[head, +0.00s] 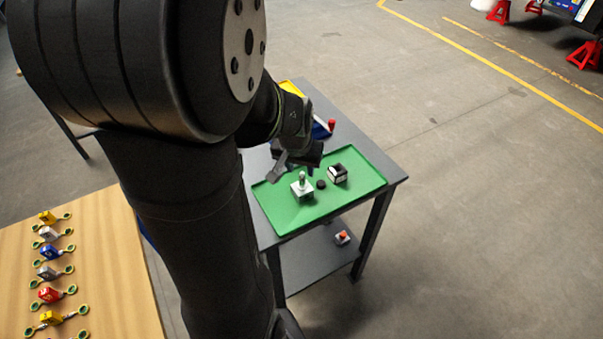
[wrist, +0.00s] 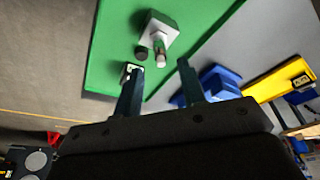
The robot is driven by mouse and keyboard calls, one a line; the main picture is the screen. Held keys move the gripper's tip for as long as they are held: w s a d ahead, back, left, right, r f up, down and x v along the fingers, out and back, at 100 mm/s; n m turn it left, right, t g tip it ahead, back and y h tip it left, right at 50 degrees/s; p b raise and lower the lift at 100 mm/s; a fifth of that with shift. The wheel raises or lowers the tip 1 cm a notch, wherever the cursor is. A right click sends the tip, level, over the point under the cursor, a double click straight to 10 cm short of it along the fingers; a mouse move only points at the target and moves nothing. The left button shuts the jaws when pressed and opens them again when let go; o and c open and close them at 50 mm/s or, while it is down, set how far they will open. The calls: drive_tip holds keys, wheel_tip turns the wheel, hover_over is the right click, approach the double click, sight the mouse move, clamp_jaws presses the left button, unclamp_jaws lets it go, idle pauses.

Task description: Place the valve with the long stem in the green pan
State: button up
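A valve (head: 302,188) with a pale square body and an upright stem stands in the green pan (head: 357,189) on the grey table. In the wrist view the valve (wrist: 158,32) stands just beyond my fingertips, its stem pointing toward them. My gripper (head: 296,166) hangs over the pan's back left part, close to the valve. In the wrist view my gripper (wrist: 160,68) has its two fingers wide apart, with nothing held between them. A small black round piece (head: 321,184) and a black-and-white block (head: 338,173) also lie in the pan, right of the valve.
A blue tray (wrist: 222,80) and a yellow tray (wrist: 264,91) stand behind the pan. A red piece (head: 331,125) stands near the blue tray. An orange-topped piece (head: 342,237) is on the lower shelf. A wooden table (head: 95,265) with several coloured tagged blocks is at left.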

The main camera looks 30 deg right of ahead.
sight(302, 175)
drive_tip(key=shift+v, duration=2.7)
drive_tip(key=x, duration=1.2)
drive_tip(key=shift+f, duration=0.1)
